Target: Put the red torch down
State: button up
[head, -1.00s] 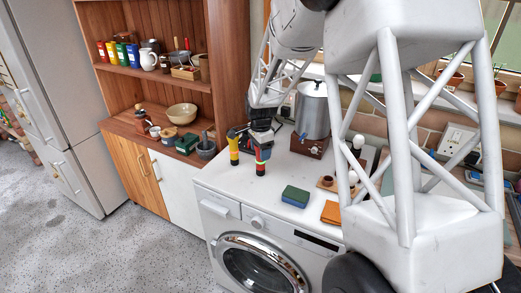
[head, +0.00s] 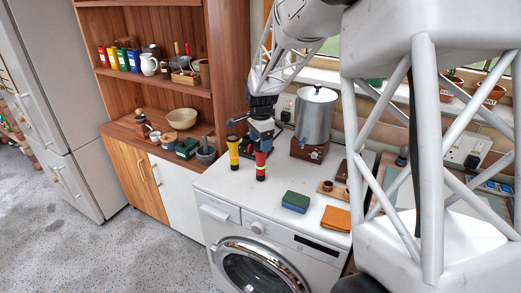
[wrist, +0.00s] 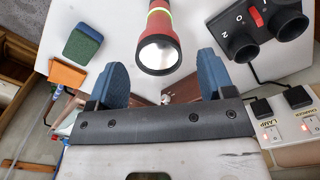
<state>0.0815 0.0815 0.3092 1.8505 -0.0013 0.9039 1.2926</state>
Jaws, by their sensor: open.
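The red torch (head: 261,167) stands upright on the white washing machine top (head: 225,182). In the wrist view its red head and pale lens (wrist: 158,45) face my camera, and its body runs out of the top of the picture. My gripper (head: 262,138) is just above the torch in the head view, with blue fingers. In the wrist view my gripper (wrist: 162,70) is open, its fingers wide apart, one on each side of the lens with clear gaps. I see no finger touching the torch.
A yellow torch (head: 233,153) stands close on the left. A metal urn (head: 315,118) is behind on the right. A green-and-blue sponge (head: 295,201) and an orange cloth (head: 335,218) lie near the front edge. The top in front of the torches is clear.

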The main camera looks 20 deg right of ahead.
jog(key=shift+r, duration=3.05)
jog(key=shift+s+a+r, duration=0.1)
jog(key=shift+s+r, duration=0.1)
jog(key=shift+s, duration=0.15)
jog(key=s+a+r+n+t, duration=0.1)
jog(key=s+n, duration=0.6)
jog(key=s, duration=1.3)
jog(key=s+a+r+n+t, duration=0.1)
jog(key=s+a+r+n, duration=0.2)
jog(key=s+n, duration=0.5)
jog(key=s+a, duration=0.1)
jog(key=s, duration=1.2)
jog(key=shift+s+a+r+n+t, duration=0.15)
jog(key=shift+s+r+n+t, duration=0.15)
